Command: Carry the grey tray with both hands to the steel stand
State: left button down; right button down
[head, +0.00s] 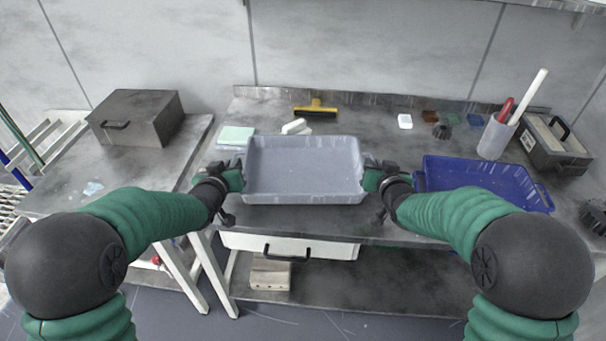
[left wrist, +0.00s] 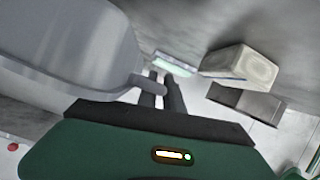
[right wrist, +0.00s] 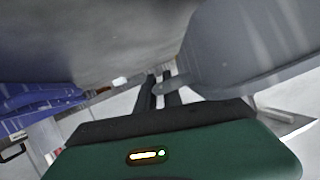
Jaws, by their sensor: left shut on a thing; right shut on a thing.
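The grey tray (head: 304,196) is empty and looks level, in the middle of the head view over the workbench. My left gripper (head: 238,178) is shut on its left end, and my right gripper (head: 370,179) is shut on its right end. The tray also fills the upper left of the left wrist view (left wrist: 70,50) and the upper right of the right wrist view (right wrist: 250,50). I cannot tell how far its underside is above the bench. A steel-topped stand (head: 75,172) with white legs is at the left, partly behind my left arm.
A dark lidded box (head: 137,118) occupies the stand's back; its front is mostly clear. On the workbench (head: 300,220) are a blue tray (head: 480,172), a yellow squeegee (head: 315,109), pale green cloths (head: 236,136) and a white holder (head: 495,138). A drawer (head: 330,250) is below.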

aim_at(101, 184)
jog(key=j+u, duration=0.15)
jog(key=u, duration=0.3)
jog(key=i+j+u, duration=0.1)
jog(key=u, duration=0.3)
jog(key=i+u, duration=0.15)
jog(key=u, duration=0.3)
jog(key=i+j, duration=0.1)
jog(key=i, duration=0.55)
